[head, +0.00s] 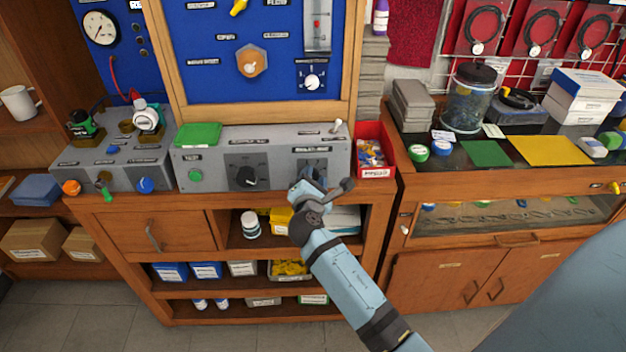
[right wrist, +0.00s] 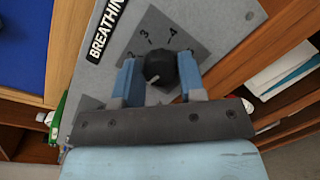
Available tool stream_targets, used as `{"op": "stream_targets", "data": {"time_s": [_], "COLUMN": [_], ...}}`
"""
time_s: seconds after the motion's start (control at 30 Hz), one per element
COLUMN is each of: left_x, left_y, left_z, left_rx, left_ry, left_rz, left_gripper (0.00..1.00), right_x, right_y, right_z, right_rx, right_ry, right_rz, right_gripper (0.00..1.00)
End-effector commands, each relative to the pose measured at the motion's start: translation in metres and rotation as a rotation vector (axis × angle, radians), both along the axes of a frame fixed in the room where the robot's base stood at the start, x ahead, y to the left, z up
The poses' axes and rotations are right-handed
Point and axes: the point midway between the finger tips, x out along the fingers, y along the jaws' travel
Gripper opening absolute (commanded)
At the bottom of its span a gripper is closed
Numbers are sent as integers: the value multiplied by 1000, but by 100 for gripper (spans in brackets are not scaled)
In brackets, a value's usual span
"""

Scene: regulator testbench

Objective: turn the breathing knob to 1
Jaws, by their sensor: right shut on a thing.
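The breathing knob (right wrist: 161,67) is black and round, on a dark grey dial plate with the numbers 2, 3 and 4 showing. A short white mark shows on the lower part of its face, toward the gripper side. The label beside it reads "BREATHIN", cut off at the edge. My right gripper (right wrist: 158,82) has its two blue fingers on either side of the knob, closed on it. In the head view my right gripper (head: 312,178) covers most of the knob at the right of the grey panel (head: 215,160). The number 1 cannot be made out. My left gripper is not in view.
Another black knob (head: 246,177) sits left of my gripper on the same panel, with a green button (head: 195,175) further left. A toggle switch (head: 337,126) stands on top. A red bin (head: 373,150) of small parts stands close on the right.

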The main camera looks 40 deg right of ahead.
Motion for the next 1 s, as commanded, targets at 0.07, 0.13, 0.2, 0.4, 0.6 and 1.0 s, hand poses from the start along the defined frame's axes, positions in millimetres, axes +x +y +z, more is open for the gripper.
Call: {"op": "stream_targets", "data": {"time_s": [0.07, 0.13, 0.2, 0.4, 0.6, 1.0], "left_x": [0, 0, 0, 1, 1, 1], "left_y": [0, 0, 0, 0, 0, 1], "left_z": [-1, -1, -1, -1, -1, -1], "left_rx": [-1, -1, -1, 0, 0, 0], "left_ry": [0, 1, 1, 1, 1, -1], "left_rz": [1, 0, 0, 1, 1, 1], "left_gripper": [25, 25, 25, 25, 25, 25], "right_x": [0, 0, 0, 0, 0, 0], "right_y": [0, 0, 0, 0, 0, 0], "right_z": [-1, -1, -1, -1, -1, 0], "right_rx": [27, 43, 56, 71, 71, 71], "right_ry": [-14, -24, -32, -42, -42, -42], "right_rz": [-7, -11, -14, -17, -17, -16], "right_gripper": [14, 14, 14, 14, 14, 63]}}
